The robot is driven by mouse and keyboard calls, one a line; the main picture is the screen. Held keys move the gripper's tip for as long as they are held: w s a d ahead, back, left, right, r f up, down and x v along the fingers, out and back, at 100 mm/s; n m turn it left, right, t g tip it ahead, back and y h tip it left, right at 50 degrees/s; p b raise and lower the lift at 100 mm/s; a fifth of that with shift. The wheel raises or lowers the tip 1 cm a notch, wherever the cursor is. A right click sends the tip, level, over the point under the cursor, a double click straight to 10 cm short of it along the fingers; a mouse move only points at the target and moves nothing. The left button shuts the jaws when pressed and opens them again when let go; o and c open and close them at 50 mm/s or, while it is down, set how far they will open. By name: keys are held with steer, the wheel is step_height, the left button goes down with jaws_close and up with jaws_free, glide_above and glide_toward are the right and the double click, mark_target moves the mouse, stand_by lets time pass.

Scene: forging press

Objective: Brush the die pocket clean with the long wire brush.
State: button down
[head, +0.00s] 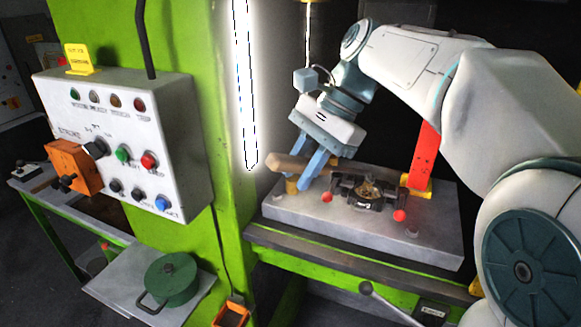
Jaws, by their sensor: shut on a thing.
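My gripper (302,170) has two blue fingers, pointing down over the left part of the press bed. It is shut on the wooden handle of the long wire brush (288,165), which lies roughly level across the fingers. The handle's thick end sticks out to the left. The brush runs right, towards the back of the die; I cannot make out its bristles. The dark die (348,184) sits on the grey bolster plate (300,210), right of my gripper. Its pocket (369,191) shows brownish flakes. I cannot tell whether the brush touches the die.
A red upright block (425,157) stands behind the die on the right. Red knobs (327,197) flank the die's front. The green press column (195,130) and grey control box (125,140) stand left. A lidded green pot (170,280) sits on a low shelf.

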steer(key=shift+w+d+f, duration=0.1)
steer(key=shift+w+d, duration=0.15)
steer(key=shift+w, duration=0.05)
steer(key=shift+f+b, duration=0.4)
steer(key=shift+f, duration=0.85)
stand_by(2.3)
steer(key=shift+w+r, duration=0.1)
steer(key=shift+r, duration=0.05)
steer(key=shift+w+d+p, duration=0.15)
steer(key=shift+w+p, duration=0.05)
steer(key=shift+p, duration=0.2)
steer(key=shift+s, duration=0.1)
steer(key=shift+s+a, duration=0.3)
steer(key=shift+s, duration=0.3)
steer(key=shift+w, duration=0.1)
steer(key=shift+w+d, duration=0.25)
steer(key=shift+w, duration=0.3)
stand_by(0.3)
